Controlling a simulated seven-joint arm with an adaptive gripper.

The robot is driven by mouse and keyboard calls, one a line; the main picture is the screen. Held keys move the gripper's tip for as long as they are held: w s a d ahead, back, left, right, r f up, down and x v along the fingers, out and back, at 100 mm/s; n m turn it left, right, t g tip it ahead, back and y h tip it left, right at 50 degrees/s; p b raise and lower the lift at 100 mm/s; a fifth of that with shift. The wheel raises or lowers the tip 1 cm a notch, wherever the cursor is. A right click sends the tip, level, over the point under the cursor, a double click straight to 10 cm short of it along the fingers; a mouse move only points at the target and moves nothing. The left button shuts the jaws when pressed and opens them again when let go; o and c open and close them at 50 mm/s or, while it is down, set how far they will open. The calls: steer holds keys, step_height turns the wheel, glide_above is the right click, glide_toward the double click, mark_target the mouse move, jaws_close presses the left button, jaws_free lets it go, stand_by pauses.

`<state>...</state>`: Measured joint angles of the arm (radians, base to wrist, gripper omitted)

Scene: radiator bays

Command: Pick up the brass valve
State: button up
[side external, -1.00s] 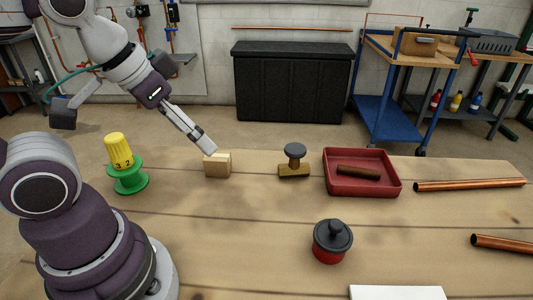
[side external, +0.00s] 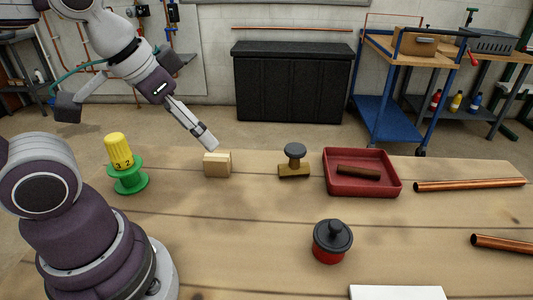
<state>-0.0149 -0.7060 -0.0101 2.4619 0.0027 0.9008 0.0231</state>
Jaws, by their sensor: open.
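The brass valve (side external: 294,170) stands upright on the wooden workbench, with a brass-coloured base and a round dark grey knob on top. It is left of the red tray and apart from it. My gripper (side external: 209,143) is to the left of the valve, just above a small wooden block (side external: 217,165). The gripper is open, and nothing shows between its fingers. Whether a fingertip touches the block cannot be told. Nothing hides the valve.
A red tray (side external: 392,187) holds a dark brown bar. A yellow knob on a green spool (side external: 128,180) stands at the left. A red pot with a black lid (side external: 332,243) is nearer the camera. Copper pipes (side external: 470,185) lie at the right. Bench around the valve is clear.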

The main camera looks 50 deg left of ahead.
steer(key=w+a+m+g, duration=0.1)
steer(key=w+m, duration=0.2)
steer(key=w, duration=0.6)
steer(key=m+g+h, duration=0.1)
steer(key=m+h, duration=0.1)
steer(key=m, duration=0.2)
glide_above(291, 148)
steer(key=s+a, duration=0.2)
step_height(291, 148, down, 9)
steer(key=shift+h, duration=0.3)
steer(key=x, duration=0.9)
steer(key=shift+d+f, duration=0.25)
steer(key=shift+d, duration=0.1)
steer(key=shift+c, duration=0.2)
